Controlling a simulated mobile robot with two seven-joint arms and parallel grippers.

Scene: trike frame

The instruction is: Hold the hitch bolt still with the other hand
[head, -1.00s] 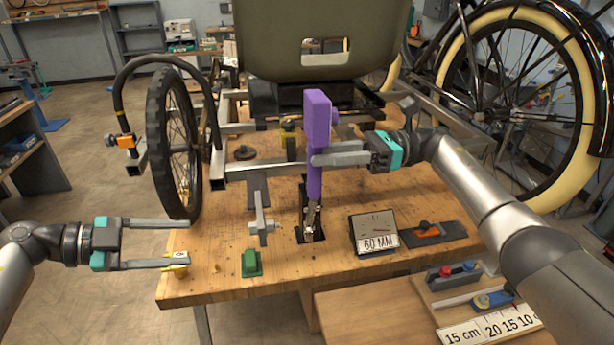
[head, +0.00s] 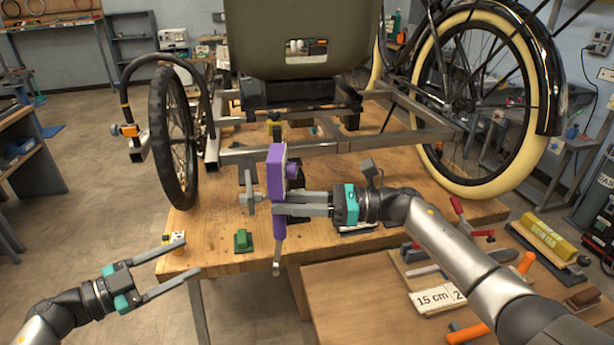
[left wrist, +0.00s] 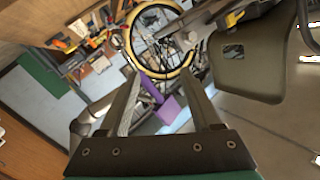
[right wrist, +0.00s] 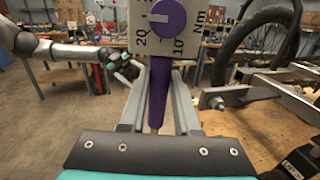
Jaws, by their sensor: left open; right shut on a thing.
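My right gripper (head: 290,208) is shut on the purple torque wrench (head: 277,172), whose shaft hangs down past the bench's front edge. In the right wrist view the purple handle (right wrist: 158,95) is between the fingers, below a dial with Nm marks. The grey hitch bolt (head: 250,198) shows just left of the wrench, at the bracket under the trike frame (head: 275,152). A bolt end (right wrist: 217,102) also shows right of the fingers in the right wrist view. My left gripper (head: 192,254) is open and empty by the bench's left front corner, apart from the bolt.
The black wheel (head: 175,140) stands at left. A lower table (head: 345,300) with tools is at right. The floor at left is open.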

